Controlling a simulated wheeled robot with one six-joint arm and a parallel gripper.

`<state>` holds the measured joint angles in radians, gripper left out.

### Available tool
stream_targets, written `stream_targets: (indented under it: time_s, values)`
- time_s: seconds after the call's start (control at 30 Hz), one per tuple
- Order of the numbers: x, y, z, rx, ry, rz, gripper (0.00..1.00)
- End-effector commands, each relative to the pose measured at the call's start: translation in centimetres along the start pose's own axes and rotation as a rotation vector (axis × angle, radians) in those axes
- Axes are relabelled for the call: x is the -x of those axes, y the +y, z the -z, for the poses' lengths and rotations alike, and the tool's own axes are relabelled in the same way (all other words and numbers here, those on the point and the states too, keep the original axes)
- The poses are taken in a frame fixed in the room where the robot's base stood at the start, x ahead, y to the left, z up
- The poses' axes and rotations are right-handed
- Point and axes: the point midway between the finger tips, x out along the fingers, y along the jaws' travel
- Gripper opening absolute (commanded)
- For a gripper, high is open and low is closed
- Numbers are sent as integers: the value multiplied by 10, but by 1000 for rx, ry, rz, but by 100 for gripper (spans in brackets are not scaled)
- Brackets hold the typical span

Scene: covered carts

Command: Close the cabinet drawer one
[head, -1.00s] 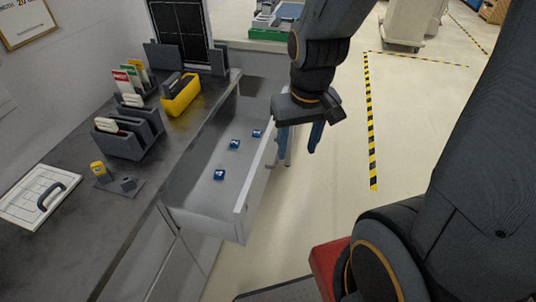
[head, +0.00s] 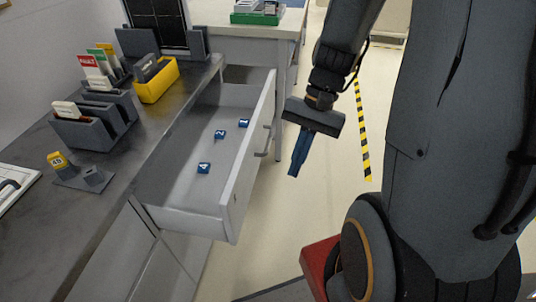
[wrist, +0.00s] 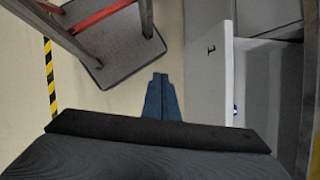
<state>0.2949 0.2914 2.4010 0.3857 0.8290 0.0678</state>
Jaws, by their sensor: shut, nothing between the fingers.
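The grey-white cabinet drawer (head: 185,212) is pulled open from under the dark counter. Its front panel (head: 243,185) has a bar handle (head: 264,142) on the outer face. The drawer also shows at the right of the wrist view (wrist: 208,95). My gripper (head: 293,172) is shut and empty, fingers pointing down. It is outside the drawer, to the right of the front panel, with a gap between them in the head view. Its blue fingers (wrist: 160,78) are together in the wrist view, left of the panel.
Small blue numbered blocks (head: 204,168) lie in the drawer. The counter (head: 125,170) holds a yellow bin (head: 158,85) and grey card holders (head: 85,130). Another table (head: 250,31) stands behind. Open floor with a striped tape line (head: 363,135) lies to the right.

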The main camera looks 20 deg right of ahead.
Motion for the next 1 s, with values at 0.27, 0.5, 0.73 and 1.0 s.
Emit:
stream_targets:
  time_s: [0.27, 0.5, 0.73, 1.0]
  values:
    - [-54, -11, 59, -380, -302, 268, 0]
    - [-71, -21, 128, -638, -545, 563, 0]
    - [-71, -8, 210, -809, -742, 886, 0]
    - [-62, 17, 263, -879, -852, 1122, 0]
